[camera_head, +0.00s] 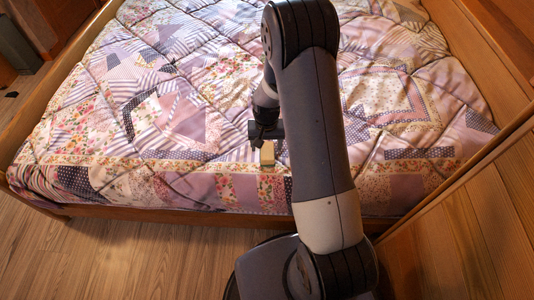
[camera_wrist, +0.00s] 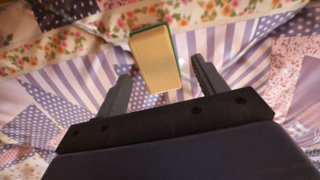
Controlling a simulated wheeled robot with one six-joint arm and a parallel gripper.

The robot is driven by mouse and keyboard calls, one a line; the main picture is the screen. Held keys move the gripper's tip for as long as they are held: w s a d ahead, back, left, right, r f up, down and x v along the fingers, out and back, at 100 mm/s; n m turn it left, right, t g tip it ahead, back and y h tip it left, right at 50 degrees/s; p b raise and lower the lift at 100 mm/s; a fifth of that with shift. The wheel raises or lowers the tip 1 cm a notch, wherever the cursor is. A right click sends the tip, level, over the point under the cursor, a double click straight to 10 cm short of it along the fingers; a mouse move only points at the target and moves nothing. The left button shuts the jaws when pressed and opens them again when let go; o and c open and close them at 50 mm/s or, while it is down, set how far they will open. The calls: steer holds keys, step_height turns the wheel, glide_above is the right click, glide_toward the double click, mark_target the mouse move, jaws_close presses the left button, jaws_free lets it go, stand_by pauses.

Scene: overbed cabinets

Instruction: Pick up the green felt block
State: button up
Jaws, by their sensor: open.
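The green felt block (camera_wrist: 155,58) shows a tan ridged face with a thin green edge along its top and right side. It is on the patchwork quilt; in the head view the block (camera_head: 267,153) is near the bed's front edge, partly covered by my arm and gripper. My gripper (camera_wrist: 161,73) is open and empty. In the wrist view its two fingers lie left and right of the block in the picture, with clear gaps on both sides. I cannot tell how far the fingertips are above it. In the head view my gripper (camera_head: 264,136) is just beyond the block.
The quilt (camera_head: 180,120) covers the bed and is slightly puffy. A wooden bed frame (camera_head: 50,65) runs along its sides. A slatted wooden panel (camera_head: 470,235) stands close at right. Wood floor (camera_head: 130,255) is open at the front left.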

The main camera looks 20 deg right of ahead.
mark_target(267, 151)
step_height(267, 151, down, 4)
steer(key=shift+d+r, duration=0.1)
steer(key=shift+r, duration=0.15)
steer(key=shift+c, duration=0.6)
steer(key=c, duration=0.8)
step_height(267, 151, up, 10)
steer(key=shift+r+p, duration=0.1)
steer(key=shift+p, duration=0.6)
steer(key=shift+c, duration=0.3)
